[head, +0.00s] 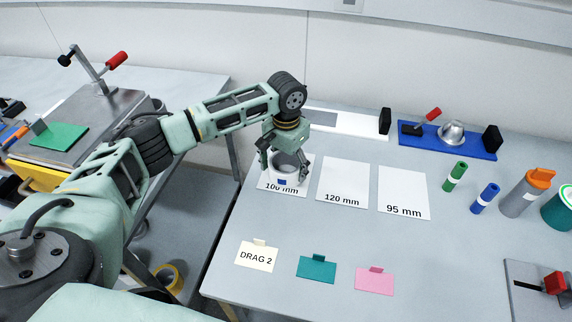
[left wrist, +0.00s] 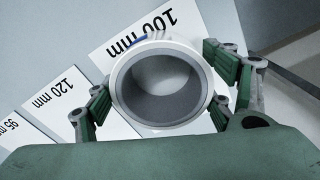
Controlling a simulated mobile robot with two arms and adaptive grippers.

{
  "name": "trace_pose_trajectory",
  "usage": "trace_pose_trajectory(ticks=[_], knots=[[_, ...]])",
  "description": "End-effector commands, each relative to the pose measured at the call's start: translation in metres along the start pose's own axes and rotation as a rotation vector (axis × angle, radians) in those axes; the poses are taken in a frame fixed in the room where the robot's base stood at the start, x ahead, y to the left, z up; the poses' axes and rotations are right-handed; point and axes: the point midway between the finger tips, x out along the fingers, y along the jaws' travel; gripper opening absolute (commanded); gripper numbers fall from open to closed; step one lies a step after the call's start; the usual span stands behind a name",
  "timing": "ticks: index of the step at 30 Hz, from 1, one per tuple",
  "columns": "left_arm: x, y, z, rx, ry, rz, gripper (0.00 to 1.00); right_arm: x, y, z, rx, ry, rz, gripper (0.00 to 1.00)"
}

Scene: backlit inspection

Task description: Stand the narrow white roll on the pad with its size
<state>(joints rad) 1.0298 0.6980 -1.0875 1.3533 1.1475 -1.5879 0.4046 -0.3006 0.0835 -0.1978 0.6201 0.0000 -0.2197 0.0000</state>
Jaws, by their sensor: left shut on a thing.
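The white roll (head: 291,181), with a blue label on its side, is upright over the 100 mm pad (head: 302,190). My left gripper (head: 286,168) is shut on it, one finger on each side. In the left wrist view the roll (left wrist: 116,87) shows as a white ring with a hollow grey inside, between my left fingers (left wrist: 160,92). The 100 mm pad (left wrist: 112,52) shows around it. I cannot tell whether the roll's base touches the pad. The 120 mm pad (head: 342,182) and 95 mm pad (head: 403,192) lie bare to the right. My right gripper is out of view.
A cream DRAG 2 card (head: 257,256), a teal card (head: 316,269) and a pink card (head: 374,281) lie near the front edge. A blue fixture (head: 447,142) is behind. The left table edge is close.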

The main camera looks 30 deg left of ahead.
Motion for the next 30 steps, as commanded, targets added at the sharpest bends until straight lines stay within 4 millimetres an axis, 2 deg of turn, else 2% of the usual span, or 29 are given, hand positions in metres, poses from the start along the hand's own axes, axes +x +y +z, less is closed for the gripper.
trace_pose_trajectory(ticks=[1, 7, 19, 23, 30], knots=[[0.001, 0.0, 0.0, 0.0, -0.001, 0.0, 0.77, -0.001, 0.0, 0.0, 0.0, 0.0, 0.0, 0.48], [0.001, 0.0, 0.0, 0.0, -0.001, 0.0, 0.94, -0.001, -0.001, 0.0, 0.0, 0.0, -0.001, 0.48], [-0.001, 0.0, 0.0, 0.0, 0.001, 0.0, 0.94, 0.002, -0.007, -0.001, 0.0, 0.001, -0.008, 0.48], [-0.017, 0.0, -0.001, 0.0, 0.004, 0.001, 0.94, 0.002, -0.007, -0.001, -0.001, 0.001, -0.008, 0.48], [-0.068, 0.0, -0.001, 0.0, 0.004, 0.001, 0.94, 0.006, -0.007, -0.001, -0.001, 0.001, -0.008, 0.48]])
